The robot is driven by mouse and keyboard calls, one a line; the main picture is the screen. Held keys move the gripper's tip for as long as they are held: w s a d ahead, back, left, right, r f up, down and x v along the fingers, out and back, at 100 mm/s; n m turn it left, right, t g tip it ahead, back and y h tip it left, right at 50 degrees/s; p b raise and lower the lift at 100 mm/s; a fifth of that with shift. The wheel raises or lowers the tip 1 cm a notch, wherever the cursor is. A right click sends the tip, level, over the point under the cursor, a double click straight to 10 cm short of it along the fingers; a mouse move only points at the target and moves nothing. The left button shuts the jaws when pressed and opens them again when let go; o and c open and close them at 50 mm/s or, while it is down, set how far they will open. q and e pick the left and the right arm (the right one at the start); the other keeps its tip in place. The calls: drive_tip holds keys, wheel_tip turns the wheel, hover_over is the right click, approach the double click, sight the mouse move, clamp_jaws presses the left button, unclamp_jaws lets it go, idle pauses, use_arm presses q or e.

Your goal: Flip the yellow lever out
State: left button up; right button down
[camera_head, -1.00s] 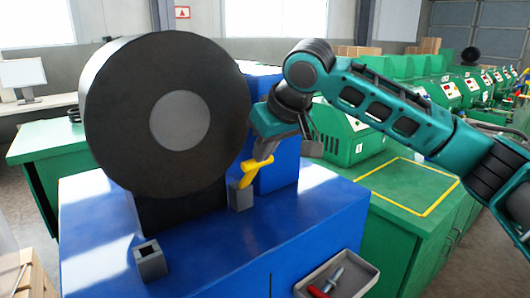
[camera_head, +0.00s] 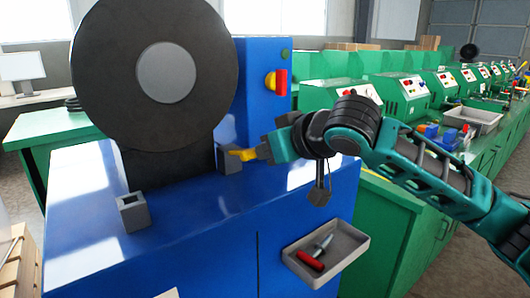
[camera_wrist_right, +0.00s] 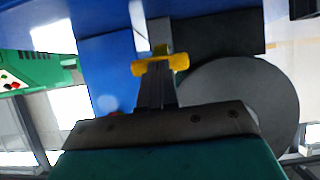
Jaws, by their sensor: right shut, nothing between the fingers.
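The yellow lever (camera_head: 244,154) shows beside a grey block (camera_head: 230,160) at the right foot of the big black disc on the blue machine. My right gripper (camera_head: 258,152) is at the lever's right end and partly hides it. In the right wrist view, the lever (camera_wrist_right: 161,64) lies crosswise at the tips of my shut right gripper (camera_wrist_right: 158,72). The fingers have nothing between them; whether they touch the lever is unclear. My left gripper is not in view.
The blue machine (camera_head: 200,235) carries the black disc (camera_head: 105,85) and a second grey socket (camera_head: 133,212). A grey tray (camera_head: 345,246) with a red-handled tool (camera_head: 312,258) is on its right side. Green benches with machines run along the right.

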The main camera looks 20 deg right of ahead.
drive_tip(key=f+b, duration=0.1)
drive_tip(key=f+t+b, duration=0.1)
drive_tip(key=shift+s+d+f, duration=0.1)
drive_tip(key=shift+s+f, duration=0.1)
drive_tip(key=shift+f, duration=0.1)
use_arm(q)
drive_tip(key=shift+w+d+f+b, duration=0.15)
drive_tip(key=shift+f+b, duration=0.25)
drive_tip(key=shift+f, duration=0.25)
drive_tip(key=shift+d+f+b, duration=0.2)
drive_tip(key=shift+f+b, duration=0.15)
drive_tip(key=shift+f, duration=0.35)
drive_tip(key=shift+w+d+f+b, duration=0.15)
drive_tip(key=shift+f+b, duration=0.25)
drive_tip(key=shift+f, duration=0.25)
use_arm(e)
drive_tip(key=shift+s+d+f+t+y, duration=0.1)
drive_tip(key=shift+f+t+y, duration=0.4)
drive_tip(key=shift+t, duration=0.2)
drive_tip(key=shift+r, duration=0.15)
